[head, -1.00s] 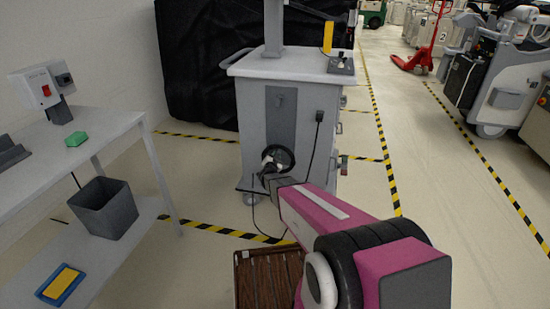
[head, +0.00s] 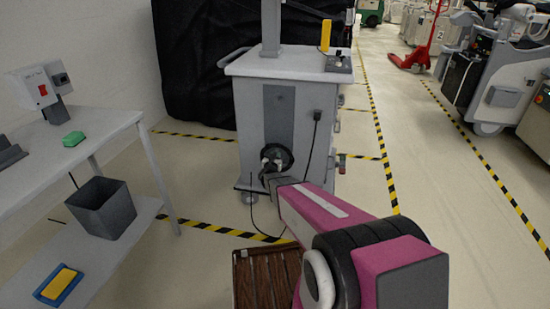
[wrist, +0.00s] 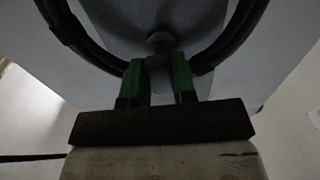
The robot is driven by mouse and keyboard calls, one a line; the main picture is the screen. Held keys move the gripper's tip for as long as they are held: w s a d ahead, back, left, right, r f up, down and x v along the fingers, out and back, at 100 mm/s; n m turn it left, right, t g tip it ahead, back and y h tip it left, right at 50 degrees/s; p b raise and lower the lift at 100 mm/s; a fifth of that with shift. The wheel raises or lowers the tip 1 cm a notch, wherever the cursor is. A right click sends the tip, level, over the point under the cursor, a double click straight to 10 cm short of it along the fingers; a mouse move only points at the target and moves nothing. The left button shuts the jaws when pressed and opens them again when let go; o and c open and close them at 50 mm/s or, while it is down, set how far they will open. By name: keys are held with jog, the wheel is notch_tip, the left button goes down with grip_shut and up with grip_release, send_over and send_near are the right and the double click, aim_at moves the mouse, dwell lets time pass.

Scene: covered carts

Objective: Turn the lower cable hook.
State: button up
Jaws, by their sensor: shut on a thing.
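The lower cable hook (wrist: 158,66) is a small grey piece on the cart's grey back plate. In the wrist view it sits between the green fingers of my gripper (wrist: 158,80), which are shut on it. A black coiled cable (wrist: 75,38) loops around the hook and the fingers. In the head view the coil (head: 288,153) hangs low on the cart's grey panel, with my gripper (head: 271,165) at its lower left. The hook itself is mostly hidden there by my gripper and the coil.
The white cart (head: 240,120) stands ahead with a plug and cord (head: 317,117) on its face. A brown slatted crate (head: 262,280) is on the floor below my arm. A table (head: 105,122) with a grey bin (head: 102,208) on its shelf stands at left.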

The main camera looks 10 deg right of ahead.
dwell(0.4)
jog(key=o, duration=0.9)
jog(key=shift+s, duration=0.1)
jog(key=v, duration=1)
jog(key=shift+s+a+f, duration=0.1)
jog(key=shift+s+a, duration=0.05)
jog(key=shift+s, duration=0.15)
